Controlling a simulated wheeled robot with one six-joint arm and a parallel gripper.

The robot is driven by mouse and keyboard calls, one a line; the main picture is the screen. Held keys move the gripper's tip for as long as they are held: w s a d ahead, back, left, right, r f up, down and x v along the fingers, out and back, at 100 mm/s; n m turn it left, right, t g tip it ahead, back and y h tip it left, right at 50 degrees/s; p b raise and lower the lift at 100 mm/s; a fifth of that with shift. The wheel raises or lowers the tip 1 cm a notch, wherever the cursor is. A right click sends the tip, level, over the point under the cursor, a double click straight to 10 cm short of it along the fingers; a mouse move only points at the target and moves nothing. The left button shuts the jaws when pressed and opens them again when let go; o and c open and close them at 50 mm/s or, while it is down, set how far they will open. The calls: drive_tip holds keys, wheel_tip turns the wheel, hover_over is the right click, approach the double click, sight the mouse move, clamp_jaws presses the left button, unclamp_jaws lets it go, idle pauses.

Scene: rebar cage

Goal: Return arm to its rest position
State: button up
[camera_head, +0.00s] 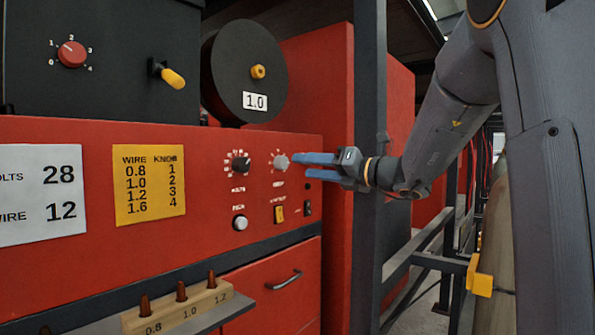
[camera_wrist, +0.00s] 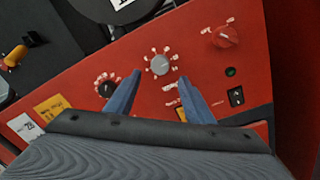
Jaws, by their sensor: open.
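My arm reaches in from the right in the head view, with my gripper (camera_head: 293,165) in front of the red machine's panel (camera_head: 215,200). Its two blue fingers are apart and point at a grey knob (camera_head: 281,162). In the wrist view my gripper (camera_wrist: 160,77) is open, and the same grey knob (camera_wrist: 160,64) shows just beyond and between the fingertips. I cannot tell whether the fingers touch it. A black knob (camera_head: 240,164) sits to its left, and a red knob (camera_wrist: 222,36) shows to its right in the wrist view.
A dark upright post (camera_head: 368,170) stands close behind my gripper. A wire spool (camera_head: 247,75) is above the panel, and a wooden tip holder (camera_head: 175,308) is at the lower left.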

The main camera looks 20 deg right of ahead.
drive_tip(key=shift+s+d, duration=0.45)
drive_tip(key=shift+s, duration=0.15)
drive_tip(key=s+a+f+n+g+h, duration=0.25)
drive_tip(key=s+f+n+g, duration=0.2)
drive_tip(key=f, duration=0.55)
drive_tip(key=s+a+f+n+g+h, duration=0.1)
drive_tip(key=s+a+f+n+g, duration=0.35)
drive_tip(key=f, duration=0.55)
drive_tip(key=s+a+f+n+g+h, duration=0.1)
drive_tip(key=s+a+f+n+g, duration=0.15)
drive_tip(key=s+f+n, duration=0.55)
drive_tip(key=s+d+f+n+g+h, duration=0.1)
drive_tip(key=s+d+f+n+h, duration=0.1)
drive_tip(key=s+f+n, duration=0.4)
drive_tip(key=s+d+f+n+g+h, duration=0.1)
drive_tip(key=s+d+f+n+h, duration=0.1)
drive_tip(key=s+f+n+h, duration=0.3)
drive_tip(key=shift+s+d+f+n, duration=0.2)
drive_tip(key=shift+s+f+n, duration=0.35)
drive_tip(key=shift+f+n, duration=2.35)
drive_tip(key=shift+r+n, duration=0.6)
drive_tip(key=shift+r, duration=0.15)
